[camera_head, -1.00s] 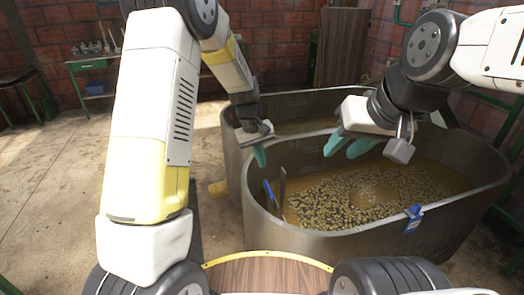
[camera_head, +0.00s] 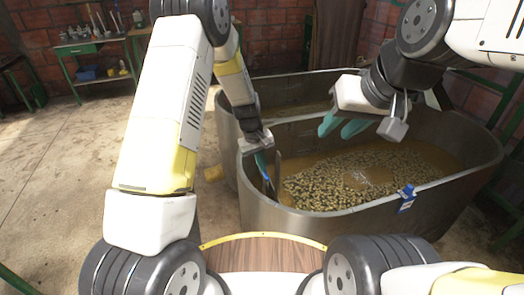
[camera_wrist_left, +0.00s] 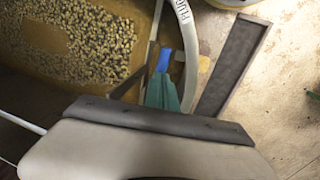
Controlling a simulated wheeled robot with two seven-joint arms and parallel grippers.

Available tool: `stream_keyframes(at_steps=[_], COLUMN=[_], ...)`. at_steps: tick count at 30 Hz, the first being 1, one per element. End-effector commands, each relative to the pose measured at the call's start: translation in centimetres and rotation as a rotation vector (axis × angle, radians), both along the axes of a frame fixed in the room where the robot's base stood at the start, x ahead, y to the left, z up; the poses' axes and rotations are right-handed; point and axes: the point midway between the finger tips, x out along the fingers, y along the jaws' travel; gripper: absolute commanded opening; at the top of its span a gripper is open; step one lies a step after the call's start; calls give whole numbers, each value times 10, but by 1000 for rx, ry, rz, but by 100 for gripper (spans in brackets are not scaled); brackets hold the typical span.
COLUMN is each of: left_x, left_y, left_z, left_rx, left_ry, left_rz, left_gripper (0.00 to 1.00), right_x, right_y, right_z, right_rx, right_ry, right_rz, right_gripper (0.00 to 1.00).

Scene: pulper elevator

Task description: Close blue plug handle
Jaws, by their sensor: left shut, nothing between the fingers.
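The blue plug handle (camera_head: 262,168) is at the left end of the front tank, just inside its rim, beside a dark upright plate. In the left wrist view the blue handle (camera_wrist_left: 164,60) shows just past my teal fingertips, near the rim marked "PLUG". My left gripper (camera_wrist_left: 163,90) is shut and empty, its fingertips very near or touching the handle; I cannot tell which. In the head view my left gripper (camera_head: 265,153) reaches down over the rim and partly hides the handle. My right gripper (camera_head: 341,127) is open and empty above the tank.
The front metal tank (camera_head: 310,222) holds brown liquid with many floating beans. A blue-and-white tag (camera_head: 406,198) hangs on its front right rim. A second tank (camera_head: 290,85) stands behind. A green table (camera_head: 95,60) is at the back left. The floor on the left is clear.

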Motion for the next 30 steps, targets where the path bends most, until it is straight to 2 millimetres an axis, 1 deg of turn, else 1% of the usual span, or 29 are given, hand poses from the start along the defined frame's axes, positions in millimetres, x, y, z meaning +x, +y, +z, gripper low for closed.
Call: stream_keyframes(at_steps=[2,4,12,15,20,30], left_x=[0,-1,-1,-1,-1,0], left_y=[0,1,1,0,0,1], left_z=[-4,-15,-82,-98,-107,-107], left_rx=[1,2,1,0,1,2], left_ry=[1,5,6,3,1,1], left_rz=[0,0,1,0,0,0], left_gripper=[0,0,0,0,0,0], right_x=[0,0,0,0,0,0], right_y=[0,0,0,0,0,0], right_z=[0,0,0,0,0,0], right_rx=[0,0,0,0,0,0], right_ry=[0,0,0,0,0,0], right_rz=[0,0,0,0,0,0], right_gripper=[35,35,35,35,35,35])
